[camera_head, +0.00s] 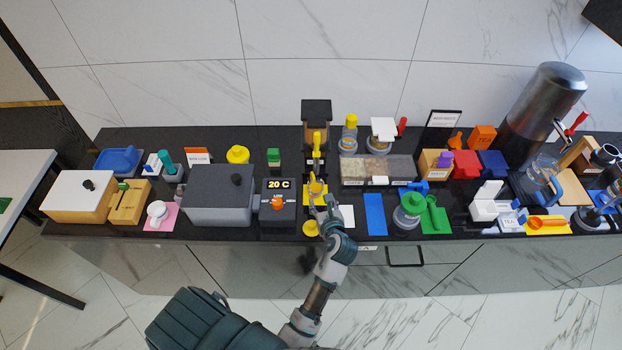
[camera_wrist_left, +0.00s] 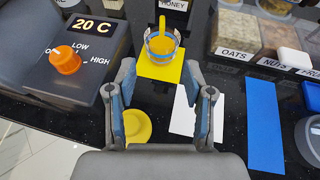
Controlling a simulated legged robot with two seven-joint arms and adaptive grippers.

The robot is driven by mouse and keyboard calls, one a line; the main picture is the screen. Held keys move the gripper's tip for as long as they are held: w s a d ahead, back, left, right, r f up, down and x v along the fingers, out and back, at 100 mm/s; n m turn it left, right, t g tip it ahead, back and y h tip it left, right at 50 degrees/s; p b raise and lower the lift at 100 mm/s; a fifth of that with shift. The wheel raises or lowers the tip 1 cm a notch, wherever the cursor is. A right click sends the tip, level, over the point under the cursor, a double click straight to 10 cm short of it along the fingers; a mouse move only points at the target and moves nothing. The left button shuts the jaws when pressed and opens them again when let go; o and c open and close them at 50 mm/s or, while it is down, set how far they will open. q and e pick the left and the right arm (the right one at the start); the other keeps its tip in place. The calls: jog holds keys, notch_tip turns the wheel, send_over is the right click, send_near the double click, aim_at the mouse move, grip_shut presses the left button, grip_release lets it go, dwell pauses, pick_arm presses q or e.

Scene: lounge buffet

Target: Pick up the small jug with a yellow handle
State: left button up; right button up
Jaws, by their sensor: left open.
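The small jug with a yellow handle (camera_wrist_left: 163,44) is a clear cup with yellow inside, standing upright on a yellow mat (camera_wrist_left: 160,70). In the head view the small jug (camera_head: 317,188) is on the counter, partly hidden by my gripper. My left gripper (camera_head: 322,203) is open and empty, just in front of the jug. In the left wrist view its fingers (camera_wrist_left: 160,72) are spread, with the jug beyond the tips and roughly between them. My right gripper is not in view.
A round yellow lid-like disc (camera_wrist_left: 137,125) lies on the black counter below the fingers. A white card (camera_wrist_left: 183,112) and a blue mat (camera_wrist_left: 263,125) lie to the right. A dark heater box with an orange knob (camera_wrist_left: 65,60) stands left. A honey dispenser (camera_head: 316,125) stands behind the jug.

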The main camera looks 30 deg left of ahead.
aim_at(314, 180)
pick_arm(q)
jog(key=x, duration=0.4)
jog(key=shift+w+f, duration=0.1)
jog(key=shift+w, duration=0.35)
jog(key=x, duration=0.4)
jog(key=shift+w+d+b, duration=0.2)
jog(key=shift+b, duration=0.1)
jog(key=a, duration=0.1)
jog(key=w+a+f, duration=0.1)
jog(key=shift+w+a+f, duration=0.1)
jog(key=shift+w+a, duration=0.1)
jog(key=shift+a, duration=0.2)
jog(key=x, duration=0.4)
jog(key=shift+f+b, duration=0.1)
jog(key=shift+b, duration=0.25)
jog(key=shift+w+d, duration=0.1)
jog(key=shift+d, duration=0.3)
jog(key=shift+d+r, duration=0.1)
jog(key=shift+r, duration=0.1)
jog(key=shift+c, duration=1.2)
grip_shut()
jog(key=shift+a, duration=0.25)
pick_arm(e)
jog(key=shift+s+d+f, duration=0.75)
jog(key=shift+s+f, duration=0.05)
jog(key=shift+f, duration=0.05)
